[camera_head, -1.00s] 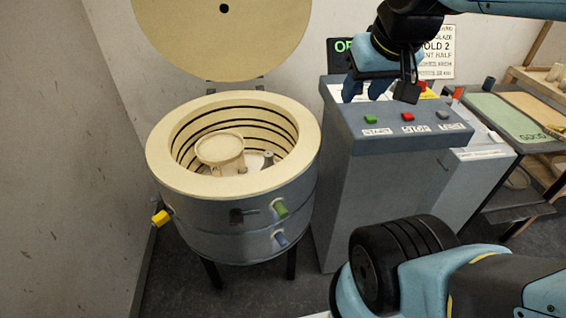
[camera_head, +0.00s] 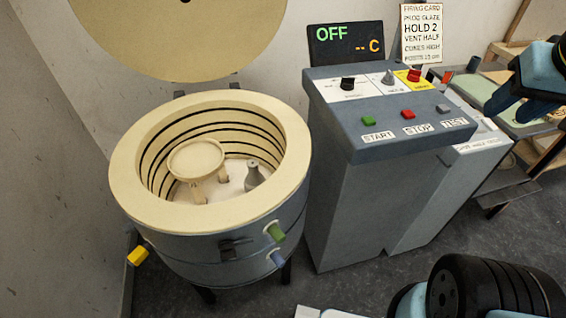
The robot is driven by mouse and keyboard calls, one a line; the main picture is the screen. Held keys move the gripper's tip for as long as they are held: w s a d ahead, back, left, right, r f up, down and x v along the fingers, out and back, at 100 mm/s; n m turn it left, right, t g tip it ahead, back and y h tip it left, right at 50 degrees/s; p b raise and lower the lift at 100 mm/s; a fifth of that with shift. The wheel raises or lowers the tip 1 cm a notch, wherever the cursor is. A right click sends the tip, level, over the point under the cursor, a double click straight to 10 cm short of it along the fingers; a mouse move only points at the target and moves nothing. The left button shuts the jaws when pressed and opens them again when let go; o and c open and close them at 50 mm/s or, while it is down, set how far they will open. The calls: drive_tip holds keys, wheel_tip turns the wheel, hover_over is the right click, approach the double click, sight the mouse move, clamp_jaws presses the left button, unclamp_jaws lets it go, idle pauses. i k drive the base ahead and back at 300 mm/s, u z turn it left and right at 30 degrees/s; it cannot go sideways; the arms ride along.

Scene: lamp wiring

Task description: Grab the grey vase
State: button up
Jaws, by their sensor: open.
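The grey vase (camera_head: 253,175) is a small grey form with a narrow neck. It stands upright on the pale floor of the open round kiln (camera_head: 125,160), to the right of a round cream shelf on posts (camera_head: 197,157). The kiln's rim does not hide it. My gripper (camera_head: 506,112) is at the right edge of the view, open, with blue fingers and nothing seen between them. It is far to the right of the vase, near the right end of the control cabinet. Part of the gripper and the arm is cut off by the picture edge.
The kiln lid (camera_head: 180,35) is raised behind the kiln. A grey control cabinet (camera_head: 345,190) with buttons, knobs and a display reading OFF (camera_head: 345,43) stands right of the kiln. A table with a green board (camera_head: 470,92) is further right. The kiln's top opening is clear.

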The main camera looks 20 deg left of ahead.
sight(254, 179)
drive_tip(key=u, duration=0.5)
drive_tip(key=i, duration=0.1)
drive_tip(key=z, duration=1.65)
drive_tip(key=k, duration=1.15)
drive_tip(key=u, duration=1.25)
drive_tip(key=i, duration=1.1)
drive_tip(key=z, duration=0.2)
